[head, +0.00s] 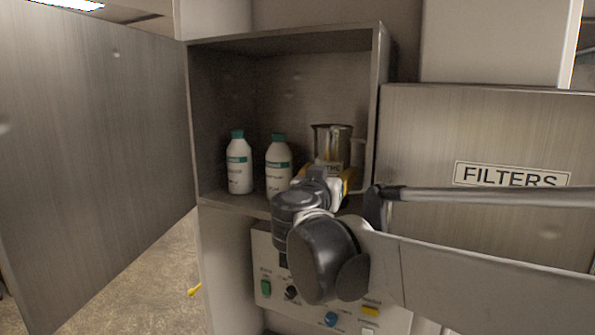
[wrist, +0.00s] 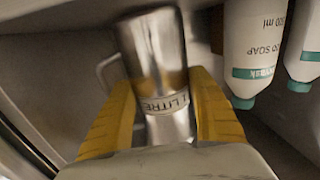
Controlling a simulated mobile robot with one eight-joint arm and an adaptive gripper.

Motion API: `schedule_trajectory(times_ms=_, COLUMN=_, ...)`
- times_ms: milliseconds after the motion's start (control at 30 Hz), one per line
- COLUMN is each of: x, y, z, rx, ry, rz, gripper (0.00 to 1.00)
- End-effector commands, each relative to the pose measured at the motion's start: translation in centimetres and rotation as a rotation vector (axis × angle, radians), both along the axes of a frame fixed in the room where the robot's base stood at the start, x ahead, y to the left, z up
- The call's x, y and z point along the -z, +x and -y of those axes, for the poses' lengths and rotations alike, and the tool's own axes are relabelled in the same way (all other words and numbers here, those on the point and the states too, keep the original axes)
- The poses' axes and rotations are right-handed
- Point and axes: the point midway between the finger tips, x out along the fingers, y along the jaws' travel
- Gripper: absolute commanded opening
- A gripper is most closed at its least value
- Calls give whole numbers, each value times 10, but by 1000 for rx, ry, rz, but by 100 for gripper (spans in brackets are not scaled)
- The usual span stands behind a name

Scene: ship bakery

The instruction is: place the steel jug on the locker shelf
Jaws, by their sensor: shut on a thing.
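The steel jug (head: 332,142) is inside the open locker at the right side, upright, with its handle to the right. In the wrist view the jug (wrist: 158,60) stands between the two yellow fingers of my gripper (wrist: 165,115), which are shut on it. My gripper (head: 334,176) hides the jug's lower part in the head view, so I cannot tell whether its base touches the shelf. The locker shelf (head: 225,201) shows along its front edge and at the left.
Two white soap bottles with teal caps, a left one (head: 239,165) and a right one (head: 278,166), stand left of the jug. The locker door (head: 95,150) is swung open to the left. A panel marked FILTERS (head: 480,130) is at right. A control panel (head: 265,270) is below.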

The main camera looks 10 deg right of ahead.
Motion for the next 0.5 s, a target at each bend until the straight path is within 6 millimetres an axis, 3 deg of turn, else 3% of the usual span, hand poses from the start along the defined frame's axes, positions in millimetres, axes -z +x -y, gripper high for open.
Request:
schedule_trajectory(times_ms=367, x=5, y=1, z=0, rx=0, ry=0, rz=0, gripper=28)
schedule_trajectory(times_ms=400, x=5, y=1, z=0, rx=0, ry=0, rz=0, gripper=75)
schedule_trajectory(times_ms=433, x=4, y=1, z=0, rx=0, ry=0, rz=0, gripper=84)
schedule_trajectory(times_ms=500, x=4, y=1, z=0, rx=0, ry=0, rz=0, gripper=88)
